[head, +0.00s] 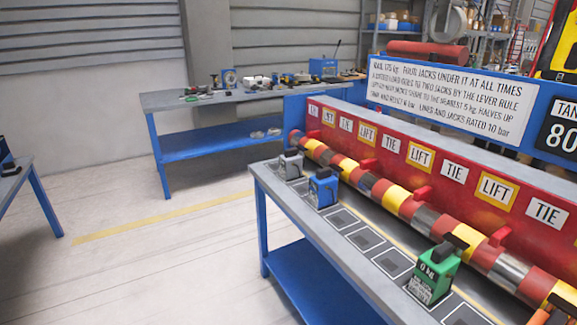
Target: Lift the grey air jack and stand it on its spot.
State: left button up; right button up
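The grey air jack (290,167) is small in the head view, at the far left end of the blue-legged bench (262,180). It stands upright beside a blue jack (323,188); what lies under it is too small to tell. Dark square spots with pale outlines run along the bench top, and several are bare, such as one spot (364,239) in the middle. A green jack (432,275) marked "0 kg" stands nearer, at the right. Neither of my grippers shows.
A striped red, yellow and grey rail (398,203) runs along the bench in front of a red panel with LIFT and TIE labels (420,157). A cluttered second table (170,101) stands behind. A third table (18,180) is at far left. Open floor (150,260) lies between.

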aim_at(291, 165)
jog(key=i+j+z, duration=0.1)
jog(key=i+j, duration=0.55)
jog(key=i+j+z, duration=0.1)
jog(key=i+j, duration=0.5)
jog(key=j, duration=0.1)
